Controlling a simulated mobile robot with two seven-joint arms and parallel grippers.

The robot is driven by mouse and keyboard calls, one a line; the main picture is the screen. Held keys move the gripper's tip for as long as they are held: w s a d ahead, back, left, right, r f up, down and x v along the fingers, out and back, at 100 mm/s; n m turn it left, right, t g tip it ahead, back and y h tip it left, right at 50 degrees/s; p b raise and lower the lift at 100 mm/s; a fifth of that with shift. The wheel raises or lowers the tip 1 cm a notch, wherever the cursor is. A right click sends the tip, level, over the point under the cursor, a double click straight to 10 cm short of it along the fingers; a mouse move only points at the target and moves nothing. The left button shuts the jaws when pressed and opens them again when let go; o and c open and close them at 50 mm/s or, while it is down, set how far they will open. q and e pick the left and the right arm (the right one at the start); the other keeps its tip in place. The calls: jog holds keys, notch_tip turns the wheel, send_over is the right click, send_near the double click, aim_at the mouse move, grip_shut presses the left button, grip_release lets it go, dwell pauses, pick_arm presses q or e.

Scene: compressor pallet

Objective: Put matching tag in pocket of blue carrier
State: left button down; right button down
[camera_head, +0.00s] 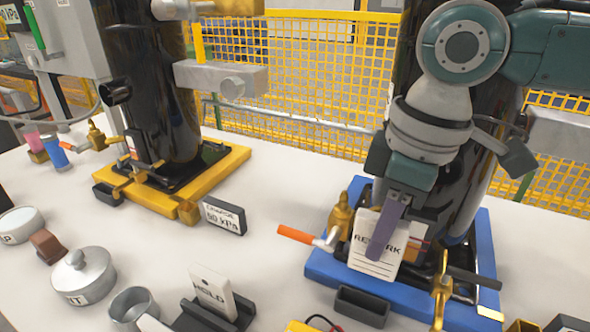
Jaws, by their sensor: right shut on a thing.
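My right gripper (386,236) comes down from the top right and is shut on a white tag (366,255) printed "REWORK", partly covered by a finger. The tag hangs nearly upright over the front of the blue carrier (322,266), which bears a tall black cylinder (461,208). A dark, open-topped pocket (362,306) sits at the carrier's front edge. The tag's lower edge appears above the pocket, apart from it in the picture; the depth between them is unclear. A second white tag, "HOLD" (213,291), stands in a dark holder (190,318). My left gripper is not in view.
A yellow carrier (222,173) with another black cylinder and dark pocket (106,194) stands at left. An orange-handled valve (296,234) juts out left of the tag. Metal pots (84,278) stand at front left.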

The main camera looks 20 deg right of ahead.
aim_at(370, 271)
jog(key=shift+f+b, duration=1.25)
jog(key=shift+f, duration=1.9)
jog(key=shift+f+b, duration=0.45)
jog(key=shift+f, duration=1)
jog(key=shift+f, duration=0.1)
jog(key=shift+f+b, duration=0.3)
jog(key=shift+f, duration=0.2)
jog(key=c, duration=0.7)
grip_release()
jog(key=shift+c, duration=0.2)
jog(key=c, duration=0.4)
jog(key=shift+o, duration=0.2)
jog(key=shift+r, duration=0.15)
jog(key=shift+r+p, duration=0.6)
jog(key=shift+p, duration=0.3)
jog(key=shift+r+p, duration=2.8)
jog(key=shift+p, duration=0.5)
